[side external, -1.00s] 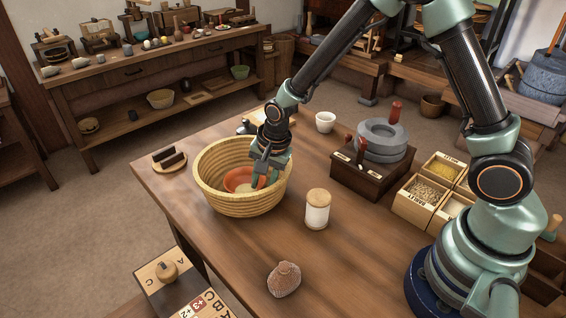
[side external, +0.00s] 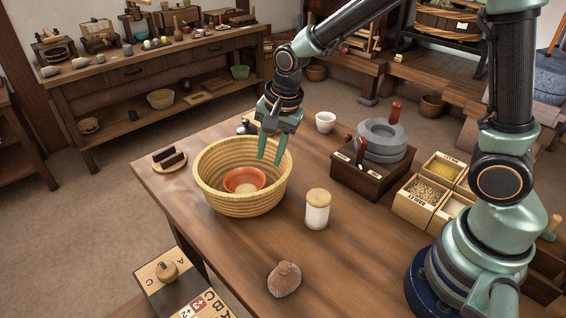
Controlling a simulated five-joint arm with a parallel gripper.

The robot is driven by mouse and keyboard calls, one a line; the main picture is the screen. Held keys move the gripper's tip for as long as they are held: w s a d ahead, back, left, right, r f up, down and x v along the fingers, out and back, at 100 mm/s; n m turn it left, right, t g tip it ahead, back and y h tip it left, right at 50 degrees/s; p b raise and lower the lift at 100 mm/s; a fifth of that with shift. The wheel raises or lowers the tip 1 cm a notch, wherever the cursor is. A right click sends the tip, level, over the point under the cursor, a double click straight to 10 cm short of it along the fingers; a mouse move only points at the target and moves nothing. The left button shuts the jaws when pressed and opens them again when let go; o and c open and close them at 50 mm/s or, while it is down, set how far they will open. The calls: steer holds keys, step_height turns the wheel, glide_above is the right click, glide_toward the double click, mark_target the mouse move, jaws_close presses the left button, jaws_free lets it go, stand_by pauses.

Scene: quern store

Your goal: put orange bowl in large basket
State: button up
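The orange bowl (side external: 244,178) sits inside the large woven basket (side external: 241,207), resting low in it and looking upright. The basket stands on the wooden table. My gripper (side external: 271,157) is above the right part of the basket, its green fingers spread apart with nothing between them. It is clear of the bowl, to its upper right in the picture.
A lidded white jar (side external: 317,210) stands right of the basket. A brown shell-like object (side external: 284,279) lies near the table's front. A small quern on a box (side external: 373,160) and grain boxes (side external: 430,190) stand to the right. A plate with dark bars (side external: 170,160) is left.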

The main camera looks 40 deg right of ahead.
steer(key=s+d+r+n+t, duration=0.2)
steer(key=s+d+r+n, duration=0.6)
steer(key=s+r+n, duration=0.4)
steer(key=shift+s+n+t+h, duration=0.3)
steer(key=shift+t, duration=0.1)
